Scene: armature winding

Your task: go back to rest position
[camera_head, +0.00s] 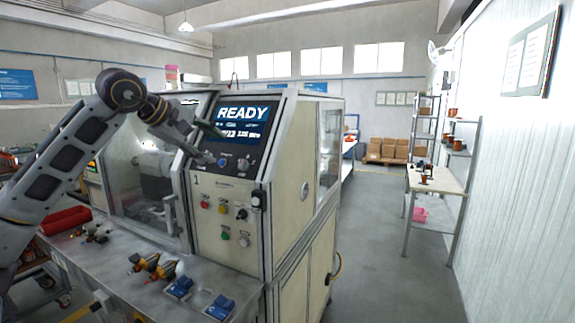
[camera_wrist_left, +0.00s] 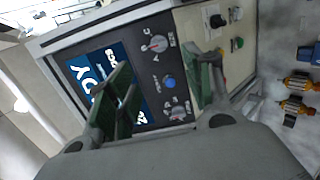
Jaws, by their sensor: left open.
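My left arm comes in from the left and reaches up in front of the winding machine's control panel. My left gripper (camera_head: 212,145) is at the panel, just below the READY screen (camera_head: 243,118). In the left wrist view, the two green fingers of the left gripper (camera_wrist_left: 165,80) are spread apart with nothing between them. The blue button (camera_wrist_left: 169,82) and the knobs on the panel lie beyond the gap. I cannot tell whether a fingertip touches the panel. My right gripper is out of view.
The machine cabinet (camera_head: 299,221) stands close in front. On its front ledge (camera_head: 205,268) are armatures (camera_head: 160,266), blue blocks (camera_head: 222,307) and a red bin (camera_head: 66,219). A shelf table (camera_head: 437,180) stands at the right. The floor (camera_head: 380,255) between is clear.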

